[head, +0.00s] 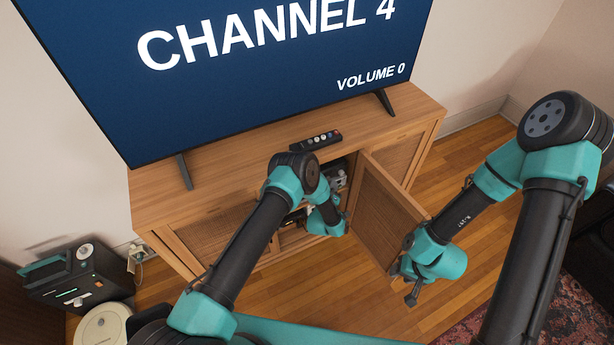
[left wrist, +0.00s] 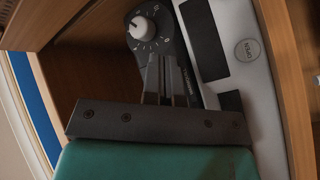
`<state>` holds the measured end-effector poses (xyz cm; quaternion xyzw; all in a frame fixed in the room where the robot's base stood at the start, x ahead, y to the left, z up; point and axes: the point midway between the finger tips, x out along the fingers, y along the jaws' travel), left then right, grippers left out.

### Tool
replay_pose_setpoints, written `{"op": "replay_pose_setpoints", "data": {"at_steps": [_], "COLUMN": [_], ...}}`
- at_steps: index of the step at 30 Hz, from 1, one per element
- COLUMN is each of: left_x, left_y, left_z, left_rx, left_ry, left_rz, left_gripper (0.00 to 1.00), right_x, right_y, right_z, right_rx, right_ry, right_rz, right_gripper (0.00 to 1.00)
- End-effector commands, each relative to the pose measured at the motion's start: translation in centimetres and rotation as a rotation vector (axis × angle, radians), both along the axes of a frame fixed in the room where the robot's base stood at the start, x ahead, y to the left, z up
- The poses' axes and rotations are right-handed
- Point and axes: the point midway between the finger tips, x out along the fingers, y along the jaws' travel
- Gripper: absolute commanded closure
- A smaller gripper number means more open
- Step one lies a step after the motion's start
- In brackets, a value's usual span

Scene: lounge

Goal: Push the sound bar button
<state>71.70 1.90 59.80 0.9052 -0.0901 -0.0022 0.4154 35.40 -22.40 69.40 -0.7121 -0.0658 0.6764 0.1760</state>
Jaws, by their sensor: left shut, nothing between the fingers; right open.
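A small black bar (head: 315,140) with several round buttons, one of them red, lies on top of the wooden TV cabinet; I cannot tell whether it is the sound bar. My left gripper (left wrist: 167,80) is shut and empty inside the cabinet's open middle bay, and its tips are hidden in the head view. In the left wrist view its fingers are in front of a dark device with a white numbered knob (left wrist: 143,28). A silver device (left wrist: 240,60) with a round button (left wrist: 247,50) is to their right. My right gripper (head: 412,285) is open and empty near the cabinet door.
The cabinet door (head: 383,212) stands open between my arms. The large TV (head: 240,70) shows "CHANNEL 4" and "VOLUME 0". A black box (head: 80,280) and a round white object (head: 104,325) are at lower left. A rug (head: 560,300) is at lower right.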

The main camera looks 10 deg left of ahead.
Motion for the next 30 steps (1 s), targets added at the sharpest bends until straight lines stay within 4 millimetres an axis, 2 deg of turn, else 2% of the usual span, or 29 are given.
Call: {"op": "replay_pose_setpoints", "data": {"at_steps": [17,30], "left_x": [0.67,-0.09], "left_y": [0.48,-0.04], "left_z": [0.03,0.01], "left_rx": [0.000,0.000], "left_ry": [-0.001,0.000], "left_rz": [0.001,0.000], "left_gripper": [1.00,1.00], "right_x": [0.00,0.00], "right_y": [0.00,0.00], "right_z": [0.00,0.00], "right_rx": [0.000,0.000], "right_ry": [0.000,0.000], "right_rz": [0.000,0.000], "right_gripper": [0.57,0.57]}}
